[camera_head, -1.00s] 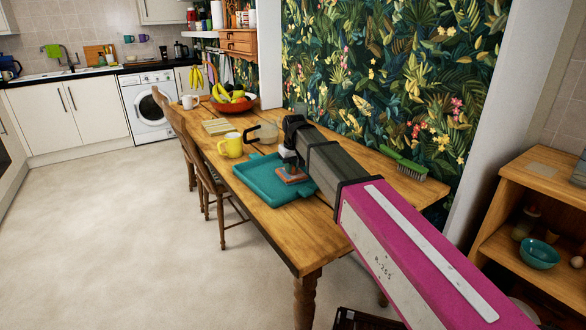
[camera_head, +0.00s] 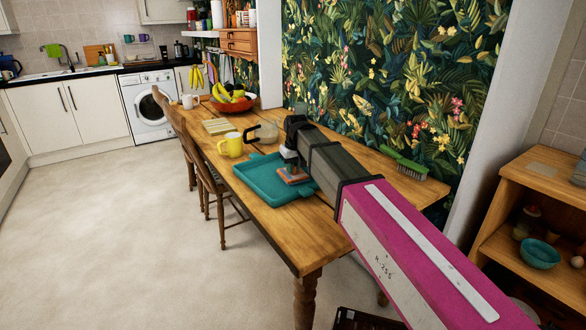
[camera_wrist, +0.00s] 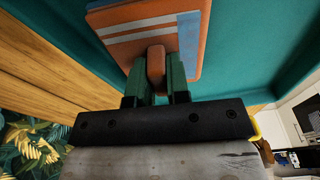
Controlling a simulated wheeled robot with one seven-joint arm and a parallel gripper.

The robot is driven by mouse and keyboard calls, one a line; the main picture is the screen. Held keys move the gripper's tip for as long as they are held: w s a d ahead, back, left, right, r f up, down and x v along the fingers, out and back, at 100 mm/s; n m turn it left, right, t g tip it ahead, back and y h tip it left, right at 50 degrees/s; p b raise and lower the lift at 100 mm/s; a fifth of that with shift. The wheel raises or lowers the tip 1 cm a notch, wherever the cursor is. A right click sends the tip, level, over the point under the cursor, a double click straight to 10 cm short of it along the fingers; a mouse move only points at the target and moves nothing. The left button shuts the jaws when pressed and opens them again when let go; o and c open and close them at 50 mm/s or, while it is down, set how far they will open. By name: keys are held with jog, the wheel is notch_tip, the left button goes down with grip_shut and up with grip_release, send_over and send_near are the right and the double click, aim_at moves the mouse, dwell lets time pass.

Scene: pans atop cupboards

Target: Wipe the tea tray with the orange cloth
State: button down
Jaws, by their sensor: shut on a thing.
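The teal tea tray (camera_head: 265,180) lies on the wooden table, and its floor and raised rim also show in the wrist view (camera_wrist: 240,30). The orange cloth (camera_head: 296,178) is a flat pad inside the tray, on its right side. In the wrist view the orange cloth (camera_wrist: 120,24) has pale stripes, a bluish patch and a raised orange grip. My gripper (camera_wrist: 156,85) is shut on that grip with its green fingers. In the head view my gripper (camera_head: 291,165) stands over the cloth and hides part of it and of the tray. The cloth appears to touch the tray floor.
A green brush (camera_head: 404,163) lies at the table's right side. A red fruit bowl (camera_head: 234,103) is farther back. The table's front end (camera_head: 310,235) is clear.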

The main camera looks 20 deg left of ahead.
jog(key=shift+w+a, duration=0.55)
jog(key=shift+a, duration=0.15)
jog(key=shift+s+d+f, duration=0.1)
jog(key=shift+s+d, duration=0.5)
jog(key=shift+d, duration=0.2)
jog(key=c, duration=1.4)
grip_release()
jog(key=shift+r, duration=0.3)
grip_shut()
